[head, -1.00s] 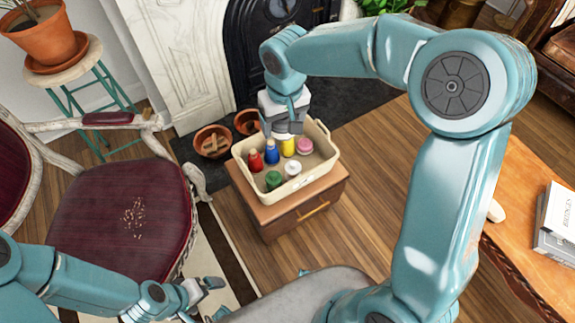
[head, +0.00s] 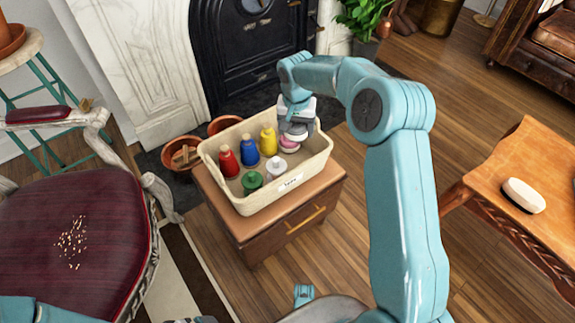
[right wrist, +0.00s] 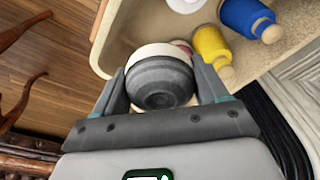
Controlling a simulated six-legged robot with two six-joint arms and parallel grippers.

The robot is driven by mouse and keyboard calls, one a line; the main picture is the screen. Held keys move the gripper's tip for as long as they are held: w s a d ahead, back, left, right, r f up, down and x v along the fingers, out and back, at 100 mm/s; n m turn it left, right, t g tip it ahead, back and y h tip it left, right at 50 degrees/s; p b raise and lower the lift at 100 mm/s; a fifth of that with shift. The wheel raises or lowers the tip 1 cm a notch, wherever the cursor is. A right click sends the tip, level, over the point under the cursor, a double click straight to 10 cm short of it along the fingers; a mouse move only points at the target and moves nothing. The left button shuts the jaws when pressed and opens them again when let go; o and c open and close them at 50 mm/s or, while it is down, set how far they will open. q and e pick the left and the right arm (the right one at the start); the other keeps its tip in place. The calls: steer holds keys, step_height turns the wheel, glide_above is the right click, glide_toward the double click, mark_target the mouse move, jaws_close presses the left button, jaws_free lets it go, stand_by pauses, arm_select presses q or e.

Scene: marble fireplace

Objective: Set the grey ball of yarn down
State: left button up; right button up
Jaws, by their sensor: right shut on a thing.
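The grey ball of yarn (right wrist: 160,85) sits between the two fingers of my right gripper (right wrist: 165,82) in the right wrist view, with a pale band along its far side. My right gripper is shut on it. In the head view the right gripper (head: 294,128) is over the right end of a cream bin (head: 240,207), and the grey ball is partly hidden under it. A pink-topped thing (head: 288,146) shows just below; I cannot tell whether the ball touches it. Only a sliver of what may be my left gripper shows at the bottom edge.
The bin holds red (head: 228,163), blue (head: 249,151), yellow (head: 268,141), green (head: 252,182) and white (head: 276,168) pieces. It stands on a wooden cabinet (head: 260,234). A chair (head: 70,245) is left, a table (head: 535,165) right, with open floor between cabinet and table.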

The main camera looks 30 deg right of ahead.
steer(key=b, duration=0.2)
glide_toward(295, 165)
steer(key=shift+w+d+f, duration=0.2)
step_height(295, 165, down, 6)
steer(key=shift+r+b, duration=0.1)
steer(key=shift+b, duration=0.9)
steer(key=shift+r, duration=0.1)
steer(key=shift+f, duration=0.25)
steer(key=o, duration=1.1)
steer(key=shift+r, duration=0.1)
steer(key=shift+c, duration=0.2)
